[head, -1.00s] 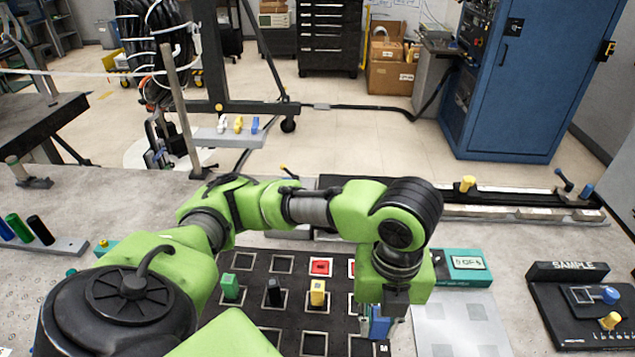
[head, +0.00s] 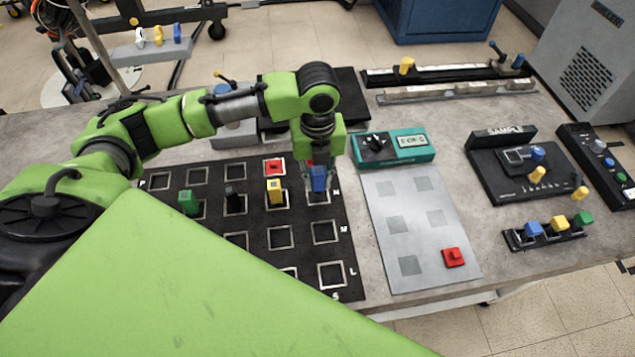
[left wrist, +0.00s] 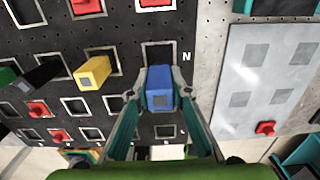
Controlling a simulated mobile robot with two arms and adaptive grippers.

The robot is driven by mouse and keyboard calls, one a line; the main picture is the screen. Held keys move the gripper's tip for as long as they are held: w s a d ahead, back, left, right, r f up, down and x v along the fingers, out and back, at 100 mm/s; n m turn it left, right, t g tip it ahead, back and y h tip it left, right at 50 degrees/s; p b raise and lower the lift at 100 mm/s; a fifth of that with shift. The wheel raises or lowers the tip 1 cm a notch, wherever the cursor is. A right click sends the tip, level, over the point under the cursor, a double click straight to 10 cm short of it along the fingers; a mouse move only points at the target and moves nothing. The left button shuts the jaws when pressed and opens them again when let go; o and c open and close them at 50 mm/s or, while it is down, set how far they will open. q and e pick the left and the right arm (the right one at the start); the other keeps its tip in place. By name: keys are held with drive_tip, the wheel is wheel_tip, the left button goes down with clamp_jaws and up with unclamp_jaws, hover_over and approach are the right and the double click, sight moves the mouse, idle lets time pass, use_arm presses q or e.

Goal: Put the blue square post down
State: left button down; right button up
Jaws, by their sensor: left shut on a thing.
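The blue square post (head: 319,179) is upright between the fingertips of my left gripper (head: 319,172), which is shut on it. In the left wrist view the post (left wrist: 160,91) sits between both fingers (left wrist: 158,96). It is over or at a square outline near the letter N on the black board (head: 212,268); I cannot tell whether its base touches the board. In the same row stand a yellow post (head: 275,190), a black post (head: 232,198) and a green post (head: 188,202). My right gripper is not in view.
A red piece (head: 274,166) lies behind the yellow post. To the right are a grey plate (head: 412,235) with a red knob piece (head: 453,257), a teal meter box (head: 393,148) and a black sample stand (head: 520,172). The squares in front of the blue post are empty.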

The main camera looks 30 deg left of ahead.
sight(317, 186)
use_arm(q)
drive_tip(key=shift+w+a+f, duration=0.15)
drive_tip(key=shift+w+f, duration=0.05)
drive_tip(key=shift+f, duration=0.1)
wheel_tip(317, 186, down, 2)
drive_tip(key=shift+f+p, duration=0.15)
drive_tip(key=shift+p, duration=0.35)
drive_tip(key=shift+f, duration=0.45)
drive_tip(key=c, duration=1.8)
unclamp_jaws()
drive_tip(key=shift+f, duration=0.15)
drive_tip(key=shift+c, duration=0.2)
wheel_tip(317, 186, up, 12)
drive_tip(key=shift+r+b, duration=0.2)
drive_tip(key=shift+b, duration=0.6)
